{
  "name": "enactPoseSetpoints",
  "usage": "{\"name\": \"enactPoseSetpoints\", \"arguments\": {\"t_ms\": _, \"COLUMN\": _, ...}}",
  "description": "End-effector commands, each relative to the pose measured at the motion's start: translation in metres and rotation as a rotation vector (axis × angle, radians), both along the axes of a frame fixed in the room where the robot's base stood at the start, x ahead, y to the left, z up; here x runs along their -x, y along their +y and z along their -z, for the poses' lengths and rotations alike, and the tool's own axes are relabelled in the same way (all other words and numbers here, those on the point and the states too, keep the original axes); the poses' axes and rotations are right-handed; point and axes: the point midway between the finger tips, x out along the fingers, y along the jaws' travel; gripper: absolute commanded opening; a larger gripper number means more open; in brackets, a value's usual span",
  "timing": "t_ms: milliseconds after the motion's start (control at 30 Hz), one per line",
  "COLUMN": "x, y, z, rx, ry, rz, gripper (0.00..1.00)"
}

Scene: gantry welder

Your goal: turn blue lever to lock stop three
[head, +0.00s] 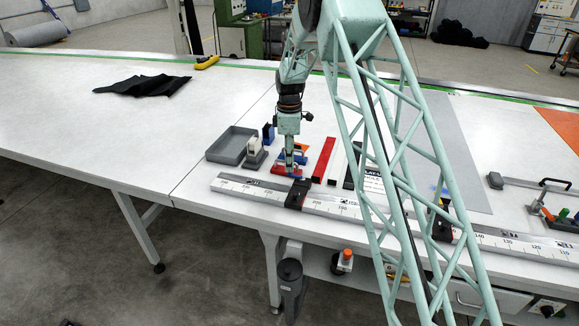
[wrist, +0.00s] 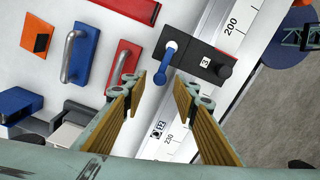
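The blue lever (wrist: 166,62) sits on the black stop block marked 3 (wrist: 195,55), which is clamped on the steel measuring rail. In the head view the block (head: 297,196) is near the left part of the rail, just in front of my gripper. My gripper (head: 290,172) points down over the table. In the wrist view my gripper (wrist: 158,84) has its two tan-padded fingers spread apart with nothing between them. The lever's round end lies just ahead of the gap between the fingertips, and no contact shows. The block also carries a black knob (wrist: 222,66).
The measuring rail (head: 245,187) runs along the table's front edge. A blue handled piece (wrist: 103,55) and a red handled piece (wrist: 68,60) stand close to the left finger. A grey tray (head: 231,146) is to the left. A red bar (head: 323,160) lies right of my gripper.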

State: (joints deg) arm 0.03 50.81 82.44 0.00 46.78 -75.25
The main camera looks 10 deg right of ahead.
Motion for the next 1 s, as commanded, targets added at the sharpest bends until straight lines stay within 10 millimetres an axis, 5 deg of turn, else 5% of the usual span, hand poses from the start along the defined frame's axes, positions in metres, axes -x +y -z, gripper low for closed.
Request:
{"name": "enactPoseSetpoints", "arguments": {"t_ms": 633, "x": 0.0, "y": 0.0, "z": 0.021, "rx": 0.0, "ry": -0.001, "rz": 0.0, "gripper": 0.27}}
{"name": "enactPoseSetpoints", "arguments": {"t_ms": 900, "x": 0.0, "y": 0.0, "z": 0.021, "rx": 0.0, "ry": -0.001, "rz": 0.0, "gripper": 0.03}}
{"name": "enactPoseSetpoints", "arguments": {"t_ms": 1000, "x": 0.0, "y": 0.0, "z": 0.021, "rx": 0.0, "ry": -0.001, "rz": 0.0, "gripper": 0.02}}
